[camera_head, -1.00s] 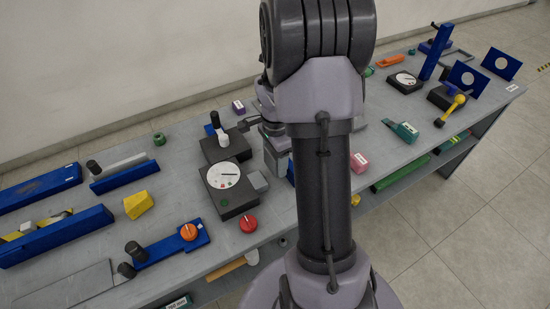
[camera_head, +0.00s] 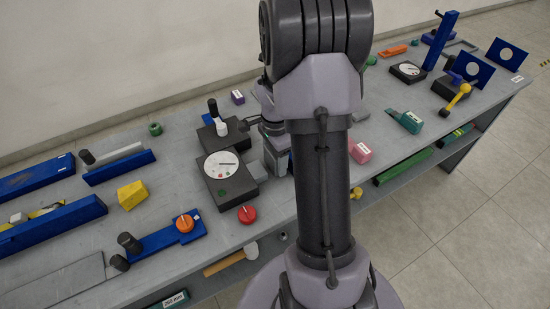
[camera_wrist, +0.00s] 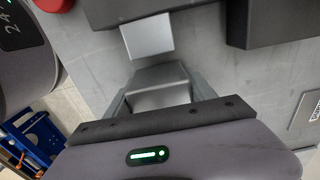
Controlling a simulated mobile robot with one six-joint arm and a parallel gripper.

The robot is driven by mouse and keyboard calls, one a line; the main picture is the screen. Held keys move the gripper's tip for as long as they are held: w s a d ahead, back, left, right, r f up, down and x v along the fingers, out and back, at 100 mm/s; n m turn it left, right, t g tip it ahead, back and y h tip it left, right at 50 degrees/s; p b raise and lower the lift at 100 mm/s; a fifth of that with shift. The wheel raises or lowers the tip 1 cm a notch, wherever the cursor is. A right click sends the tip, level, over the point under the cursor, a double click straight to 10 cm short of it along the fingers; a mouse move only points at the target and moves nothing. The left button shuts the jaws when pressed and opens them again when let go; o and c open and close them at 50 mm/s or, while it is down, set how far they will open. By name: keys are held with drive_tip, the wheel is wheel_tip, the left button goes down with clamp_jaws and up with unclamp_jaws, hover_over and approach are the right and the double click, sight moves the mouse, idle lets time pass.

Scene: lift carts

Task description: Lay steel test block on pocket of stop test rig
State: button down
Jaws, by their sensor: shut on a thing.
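My gripper (camera_wrist: 160,82) is shut on the steel test block (camera_wrist: 158,96), a plain grey block between the two fingers in the wrist view. In the head view my gripper (camera_head: 277,160) is mostly hidden behind my arm, right of a black box with a white dial (camera_head: 233,184). I take this box to be the stop test rig. A light grey square pad (camera_wrist: 147,37) sticks out from its dark side (camera_wrist: 135,8), just ahead of the block and apart from it in the picture; it may be the pocket. The height of the block over the bench is hard to tell.
A black base with an upright lever (camera_head: 212,138) stands behind the dial box. A red knob (camera_head: 246,214) sits in front of it. A yellow block (camera_head: 132,195) and a blue bar with an orange knob (camera_head: 184,223) lie to the left. A pink block (camera_head: 360,152) lies right of my arm.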

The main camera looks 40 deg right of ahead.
drive_tip(key=shift+f+b, duration=0.55)
drive_tip(key=shift+f, duration=0.05)
drive_tip(key=shift+c, duration=1.2)
unclamp_jaws()
wheel_tip(320, 180, up, 18)
drive_tip(key=p, duration=0.7)
drive_tip(key=shift+f+p, duration=0.25)
drive_tip(key=shift+p, duration=0.1)
